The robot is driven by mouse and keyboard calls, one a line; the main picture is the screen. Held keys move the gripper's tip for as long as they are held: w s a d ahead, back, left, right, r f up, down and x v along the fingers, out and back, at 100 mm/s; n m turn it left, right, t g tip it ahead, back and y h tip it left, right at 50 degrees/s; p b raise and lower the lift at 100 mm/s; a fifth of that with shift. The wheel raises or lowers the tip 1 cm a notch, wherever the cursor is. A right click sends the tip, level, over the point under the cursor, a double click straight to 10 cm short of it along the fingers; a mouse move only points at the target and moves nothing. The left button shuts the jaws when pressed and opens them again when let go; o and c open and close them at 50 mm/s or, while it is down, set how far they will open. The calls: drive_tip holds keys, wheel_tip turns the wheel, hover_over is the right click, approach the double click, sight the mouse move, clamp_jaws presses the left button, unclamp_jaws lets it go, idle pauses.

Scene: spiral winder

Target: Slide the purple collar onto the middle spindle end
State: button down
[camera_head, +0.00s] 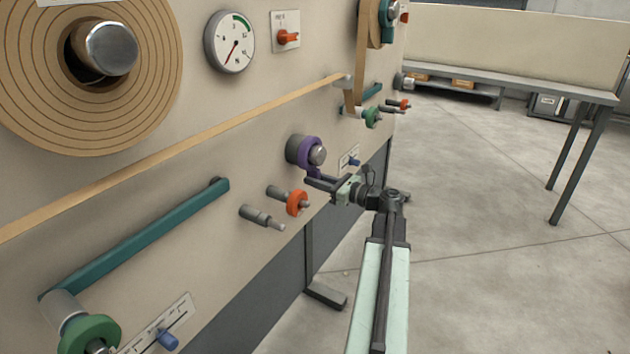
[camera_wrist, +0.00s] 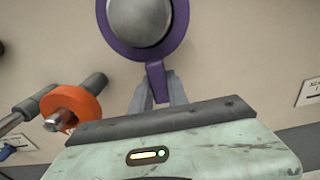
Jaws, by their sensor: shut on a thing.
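The purple collar (camera_head: 307,152) is a ring with a short tab at its lower side. It is around the middle spindle end (camera_head: 318,155), whose bare metal tip shows through the ring in front. In the wrist view the collar (camera_wrist: 180,32) circles the rounded metal end (camera_wrist: 140,18), and its top is cut off. My gripper (camera_head: 316,181) comes from the lower right. In the wrist view its two fingers (camera_wrist: 159,90) are shut on the collar's tab. How far the collar sits along the spindle is hard to tell.
An orange ring (camera_head: 297,202) on a grey peg and a bare peg (camera_head: 262,217) stick out below left of the spindle. A small blue-knobbed slider (camera_head: 354,162) is right of it. A tan strip (camera_head: 180,155) runs above. Open floor (camera_head: 480,230) lies right.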

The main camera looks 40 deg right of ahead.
drive_tip(key=r+p+v, duration=0.1)
drive_tip(key=v, duration=1.6)
drive_tip(key=shift+s, duration=0.2)
idle(0.5)
